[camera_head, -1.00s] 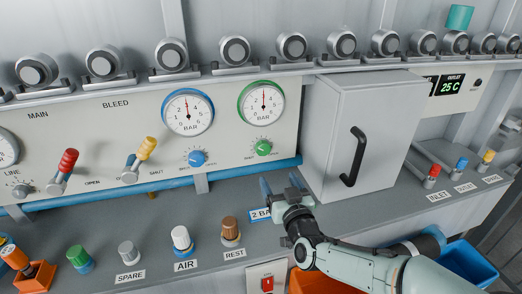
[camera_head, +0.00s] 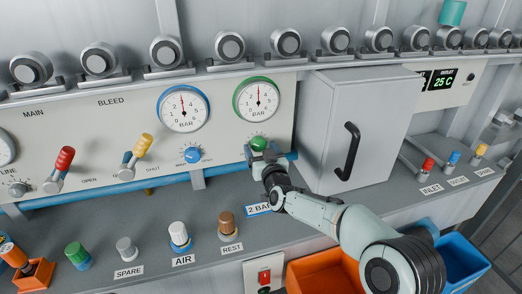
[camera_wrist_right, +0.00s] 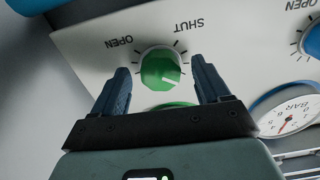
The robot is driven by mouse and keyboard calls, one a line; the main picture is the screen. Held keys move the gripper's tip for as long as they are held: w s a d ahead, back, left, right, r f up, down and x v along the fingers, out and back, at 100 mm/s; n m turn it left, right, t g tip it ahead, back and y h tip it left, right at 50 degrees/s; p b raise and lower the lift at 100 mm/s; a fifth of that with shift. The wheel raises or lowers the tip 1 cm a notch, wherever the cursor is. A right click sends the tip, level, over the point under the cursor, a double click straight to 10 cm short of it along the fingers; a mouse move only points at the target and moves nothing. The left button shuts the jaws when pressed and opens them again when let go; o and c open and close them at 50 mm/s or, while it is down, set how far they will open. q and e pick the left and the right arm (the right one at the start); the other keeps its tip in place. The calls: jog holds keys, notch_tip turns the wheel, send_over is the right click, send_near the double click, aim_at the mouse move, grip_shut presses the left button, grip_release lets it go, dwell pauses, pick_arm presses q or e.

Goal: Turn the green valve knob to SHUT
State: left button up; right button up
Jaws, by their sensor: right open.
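The green valve knob (camera_head: 258,143) is on the panel below the green-rimmed gauge (camera_head: 257,99). In the right wrist view the knob (camera_wrist_right: 161,68) sits in a white collar, with OPEN and SHUT labels upside down around it. A pale mark shows on its face toward the lower right; its exact setting is hard to read. My right gripper (camera_head: 262,153) is open at the knob. In the wrist view its two blue fingers stand on either side of the knob, with gaps visible. My left gripper is not in view.
A blue knob (camera_head: 192,154) sits to the left under a blue-rimmed gauge (camera_head: 183,108). A grey cabinet (camera_head: 349,130) with a black handle stands close on the right. A blue pipe (camera_head: 225,168) runs below the panel. Several capped knobs line the ledge.

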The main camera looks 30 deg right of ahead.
jog(key=c, duration=1)
jog(key=shift+c, duration=0.2)
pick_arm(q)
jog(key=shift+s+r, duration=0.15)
pick_arm(e)
jog(key=shift+n, duration=0.4)
jog(key=n+p, duration=0.1)
jog(key=n, duration=0.2)
jog(key=n+p, duration=0.1)
jog(key=n, duration=0.2)
jog(key=shift+r+n, duration=0.1)
jog(key=shift+n, duration=0.3)
jog(key=n+p, duration=0.1)
jog(key=n, duration=0.3)
jog(key=shift+d, duration=0.1)
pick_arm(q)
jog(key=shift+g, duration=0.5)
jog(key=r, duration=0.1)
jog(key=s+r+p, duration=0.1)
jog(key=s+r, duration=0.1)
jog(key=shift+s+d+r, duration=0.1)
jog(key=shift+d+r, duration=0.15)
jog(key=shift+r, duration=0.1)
pick_arm(e)
jog(key=n, duration=0.4)
jog(key=shift+n, duration=0.4)
